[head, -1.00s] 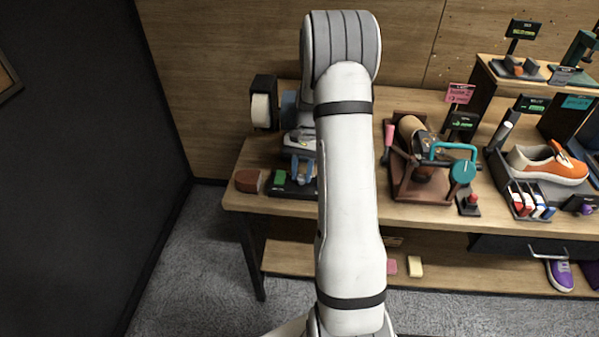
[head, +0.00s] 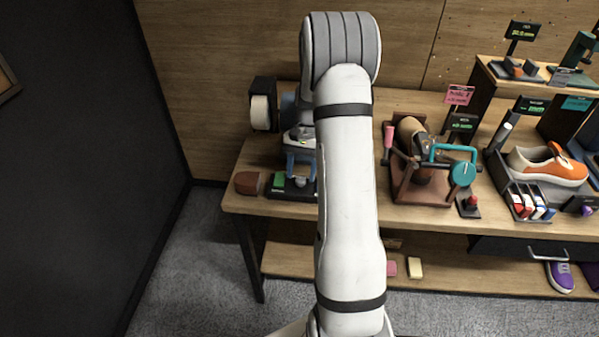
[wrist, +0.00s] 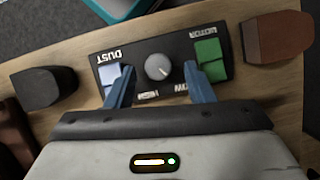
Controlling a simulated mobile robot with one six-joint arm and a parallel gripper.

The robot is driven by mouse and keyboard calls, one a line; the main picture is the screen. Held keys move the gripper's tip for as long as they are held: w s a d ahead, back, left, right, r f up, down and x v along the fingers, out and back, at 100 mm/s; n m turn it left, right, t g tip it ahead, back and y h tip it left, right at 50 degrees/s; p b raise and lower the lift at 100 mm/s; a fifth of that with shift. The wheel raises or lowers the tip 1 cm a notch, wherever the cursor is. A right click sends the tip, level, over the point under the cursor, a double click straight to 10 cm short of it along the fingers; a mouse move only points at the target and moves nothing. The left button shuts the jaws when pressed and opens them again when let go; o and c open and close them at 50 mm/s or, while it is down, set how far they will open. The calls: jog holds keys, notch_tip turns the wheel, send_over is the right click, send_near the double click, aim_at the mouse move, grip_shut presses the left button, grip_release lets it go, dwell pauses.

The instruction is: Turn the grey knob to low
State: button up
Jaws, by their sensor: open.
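The grey knob (wrist: 158,67) is a round dial with a small pale mark on its lower right side, set in a black control panel (wrist: 137,65). It also shows in the head view (head: 300,182). In the wrist view, the panel's HIGH and LOW lettering is upside down, below the knob, with LOW on the right. My gripper (wrist: 162,71) has its blue fingers spread on either side of the knob, with gaps between. In the head view, my gripper (head: 302,175) is over the panel. My arm hides the panel's right part there.
A green switch (wrist: 208,60) and a pale blue DUST switch (wrist: 112,75) flank the knob. A brown block (wrist: 277,38) sits at the panel's right, and a dark block (wrist: 44,88) at its left. The table's front edge is close.

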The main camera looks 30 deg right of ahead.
jog(key=v, duration=0.7)
jog(key=shift+b, duration=0.35)
